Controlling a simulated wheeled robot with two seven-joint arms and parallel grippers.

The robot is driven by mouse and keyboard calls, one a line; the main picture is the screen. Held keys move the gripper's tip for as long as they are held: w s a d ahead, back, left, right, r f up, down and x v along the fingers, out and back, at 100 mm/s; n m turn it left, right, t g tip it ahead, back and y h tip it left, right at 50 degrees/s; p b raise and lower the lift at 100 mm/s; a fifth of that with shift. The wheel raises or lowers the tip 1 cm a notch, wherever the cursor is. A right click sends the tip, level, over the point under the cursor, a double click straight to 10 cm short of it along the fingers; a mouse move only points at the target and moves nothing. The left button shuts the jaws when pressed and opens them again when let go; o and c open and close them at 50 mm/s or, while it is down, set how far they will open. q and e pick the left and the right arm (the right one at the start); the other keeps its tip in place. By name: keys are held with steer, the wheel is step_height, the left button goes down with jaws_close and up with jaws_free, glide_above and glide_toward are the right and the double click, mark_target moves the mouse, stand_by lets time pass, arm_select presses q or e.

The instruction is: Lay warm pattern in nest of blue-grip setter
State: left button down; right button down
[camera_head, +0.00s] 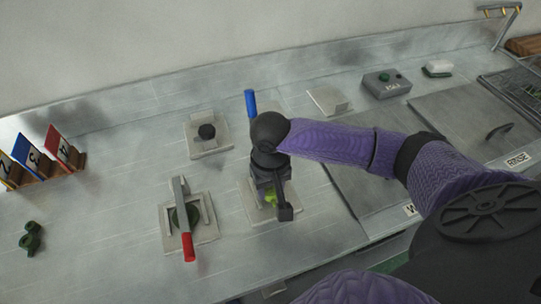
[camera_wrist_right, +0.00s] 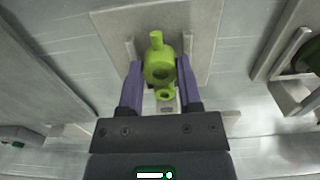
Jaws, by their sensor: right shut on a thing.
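My right gripper (camera_head: 277,202) is shut on a yellow-green pattern (camera_wrist_right: 159,66), gripped between the two purple fingers in the right wrist view. A little of the pattern shows in the head view (camera_head: 269,197). It is over the pale plate of the blue-grip setter (camera_head: 248,214), between the nest's rails as seen from the wrist. I cannot tell whether it touches the nest. The setter's blue grip (camera_head: 250,102) sticks up behind my wrist; my gripper hides much of the setter. My left gripper is not in view.
The red-grip setter (camera_head: 205,231) stands to the left, with a dark green piece (camera_head: 177,217) under its bar. A plate with a black knob (camera_head: 207,132) is behind. Another dark green piece (camera_head: 31,239) and numbered signs (camera_head: 67,149) are far left. Bare bench lies between.

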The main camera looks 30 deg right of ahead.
mark_target(270, 190)
steer(key=shift+f, duration=0.45)
steer(key=shift+c, duration=1.4)
jaws_free()
steer(key=shift+r, duration=0.2)
step_height(270, 190, up, 13)
steer(key=p, duration=0.5)
